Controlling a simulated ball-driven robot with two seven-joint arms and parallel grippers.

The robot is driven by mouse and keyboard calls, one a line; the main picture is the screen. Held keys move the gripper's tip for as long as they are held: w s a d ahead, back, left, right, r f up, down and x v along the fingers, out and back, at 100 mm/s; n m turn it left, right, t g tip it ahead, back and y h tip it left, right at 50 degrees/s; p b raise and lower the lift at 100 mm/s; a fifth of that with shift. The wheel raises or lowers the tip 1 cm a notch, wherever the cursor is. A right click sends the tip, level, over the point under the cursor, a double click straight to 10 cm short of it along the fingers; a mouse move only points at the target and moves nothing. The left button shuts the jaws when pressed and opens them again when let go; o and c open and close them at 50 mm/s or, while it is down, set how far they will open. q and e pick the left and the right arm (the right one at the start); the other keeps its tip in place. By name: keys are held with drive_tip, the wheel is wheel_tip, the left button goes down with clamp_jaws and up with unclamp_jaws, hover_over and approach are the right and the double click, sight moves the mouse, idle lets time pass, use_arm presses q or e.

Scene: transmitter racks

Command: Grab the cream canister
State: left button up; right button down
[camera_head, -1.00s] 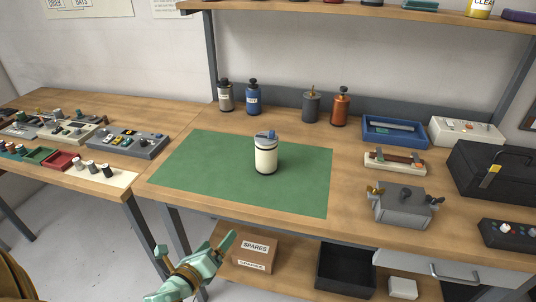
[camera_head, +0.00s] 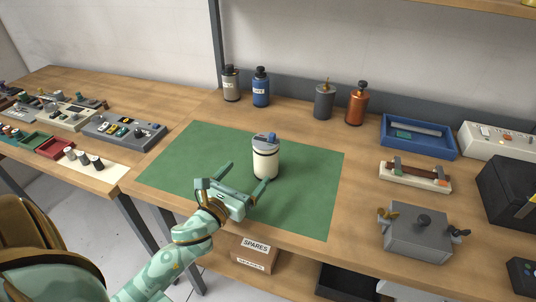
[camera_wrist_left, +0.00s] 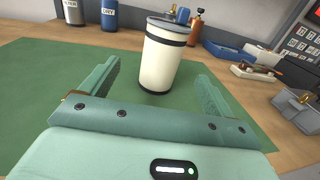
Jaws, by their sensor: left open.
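The cream canister (camera_head: 265,160) stands upright on the green mat (camera_head: 308,208), with a dark band near its top and a blue-grey lid. My left gripper (camera_head: 246,174) is open and empty just in front of the canister in the head view. In the left wrist view the canister (camera_wrist_left: 162,62) stands ahead, beyond the gap between the two spread fingers (camera_wrist_left: 160,90). The fingers do not appear to touch it. My right gripper is in neither view.
Behind the mat stand a grey bottle (camera_head: 231,84), a blue bottle (camera_head: 261,88), a dark canister (camera_head: 324,101) and an orange bottle (camera_head: 357,105). A grey box (camera_head: 416,236) and a blue tray (camera_head: 417,149) are to the right. The mat around the canister is otherwise clear.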

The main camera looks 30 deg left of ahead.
sight(258, 161)
use_arm(q)
drive_tip(key=w, duration=0.6)
drive_tip(key=shift+w+a, duration=0.25)
drive_tip(key=shift+w, duration=0.15)
drive_tip(key=w, duration=0.5)
drive_tip(key=shift+w+r+b, duration=0.15)
drive_tip(key=shift+w+b, duration=0.1)
drive_tip(key=shift+b, duration=0.15)
drive_tip(key=shift+s, duration=0.1)
drive_tip(key=c, duration=1.3)
